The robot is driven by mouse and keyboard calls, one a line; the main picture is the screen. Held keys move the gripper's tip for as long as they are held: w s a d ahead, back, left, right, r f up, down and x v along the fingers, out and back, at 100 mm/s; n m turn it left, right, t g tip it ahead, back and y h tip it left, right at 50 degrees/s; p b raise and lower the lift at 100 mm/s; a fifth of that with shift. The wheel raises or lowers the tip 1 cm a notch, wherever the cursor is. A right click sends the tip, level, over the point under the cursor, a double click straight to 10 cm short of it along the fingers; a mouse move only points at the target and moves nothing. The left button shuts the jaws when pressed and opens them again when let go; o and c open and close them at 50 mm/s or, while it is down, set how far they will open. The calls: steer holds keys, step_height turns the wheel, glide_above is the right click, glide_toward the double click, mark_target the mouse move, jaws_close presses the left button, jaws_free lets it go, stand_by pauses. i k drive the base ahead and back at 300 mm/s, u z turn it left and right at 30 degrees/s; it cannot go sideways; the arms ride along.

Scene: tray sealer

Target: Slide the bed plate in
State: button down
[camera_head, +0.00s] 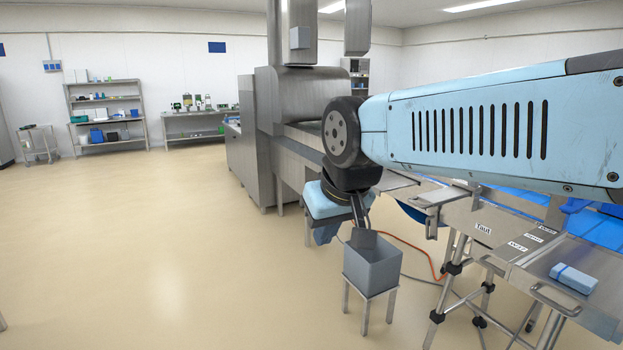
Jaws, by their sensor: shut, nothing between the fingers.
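My gripper (358,212) hangs below the blue arm link with its dark fingers pointing down. It is shut and empty, above and slightly left of a grey bin. The tray sealer is a long steel machine (255,135) running from the back toward the right front. A flat steel plate with a loop handle (535,268) is at the lower right, with labels beside it. Another small steel plate (440,197) sticks out from the machine's side, right of my gripper. I cannot tell for sure which is the bed plate. My arm hides part of the machine.
The grey bin (373,267) stands on a small stand under my gripper. A light blue block (573,279) lies on the handled plate. An orange cable (420,250) runs near the machine's legs. Shelves (105,108) stand at the far wall. The floor at left is clear.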

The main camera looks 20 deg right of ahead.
mark_target(389, 181)
steer(key=z, duration=0.15)
steer(key=i, duration=1.1)
steer(key=z, duration=0.45)
